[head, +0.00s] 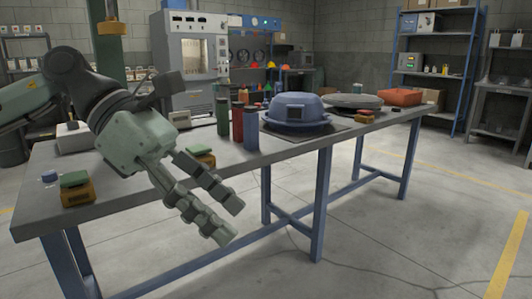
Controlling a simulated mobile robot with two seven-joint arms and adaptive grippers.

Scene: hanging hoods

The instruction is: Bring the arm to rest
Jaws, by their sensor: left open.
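My left gripper (231,221) is in the head view, with its arm coming in from the left. Its two ribbed fingers are spread apart and point down and to the right. Nothing is between them. The gripper hangs over the front edge of the workbench (120,189), apart from the objects on it. My right gripper is not in view.
On the bench stand a blue hood-shaped piece (297,108), green (223,116), red (238,124) and blue (251,128) cylinders, a yellow-green block (76,189) and an orange tray (399,96). The floor (400,230) in front is clear. A blue shelf (437,60) stands behind.

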